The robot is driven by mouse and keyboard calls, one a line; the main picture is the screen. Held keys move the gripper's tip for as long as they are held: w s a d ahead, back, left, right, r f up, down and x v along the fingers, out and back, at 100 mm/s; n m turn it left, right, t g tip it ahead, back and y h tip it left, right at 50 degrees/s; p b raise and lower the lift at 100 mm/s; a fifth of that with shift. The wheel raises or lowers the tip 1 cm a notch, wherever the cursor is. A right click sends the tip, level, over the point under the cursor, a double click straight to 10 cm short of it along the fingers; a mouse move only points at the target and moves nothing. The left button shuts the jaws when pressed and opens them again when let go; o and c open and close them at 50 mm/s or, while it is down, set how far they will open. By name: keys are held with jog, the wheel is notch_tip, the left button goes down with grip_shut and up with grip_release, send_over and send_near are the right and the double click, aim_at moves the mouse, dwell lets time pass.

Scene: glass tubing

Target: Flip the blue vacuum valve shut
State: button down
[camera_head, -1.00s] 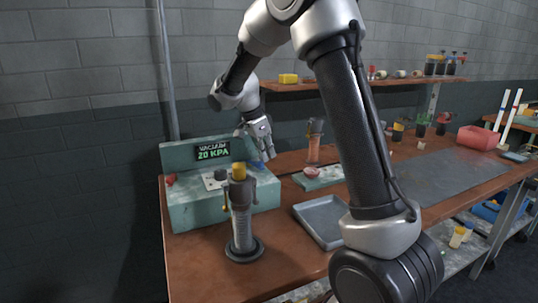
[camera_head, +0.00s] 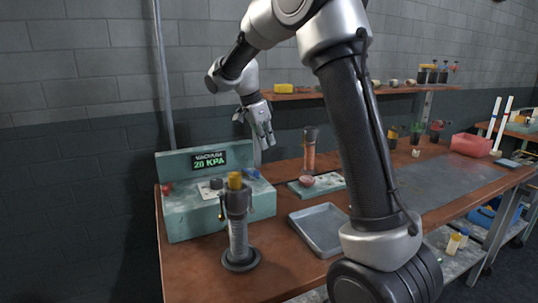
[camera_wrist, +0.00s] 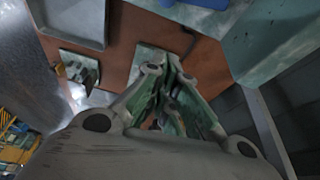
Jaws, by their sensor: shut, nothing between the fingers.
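The blue vacuum valve (camera_head: 252,173) shows as a small blue piece on the right end of the top of the teal vacuum box (camera_head: 190,222). Its exact handle angle is too small to tell. A display (camera_head: 209,160) on the box's back panel reads "VACUUM 20 KPA". My gripper (camera_head: 266,141) hangs above and slightly right of the valve, apart from it, fingers pointing down. It is shut and empty.
A shelf (camera_head: 400,90) runs behind.

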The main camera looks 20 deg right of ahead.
jog(key=v, duration=0.2)
jog(key=shift+r, duration=0.25)
dwell(0.3)
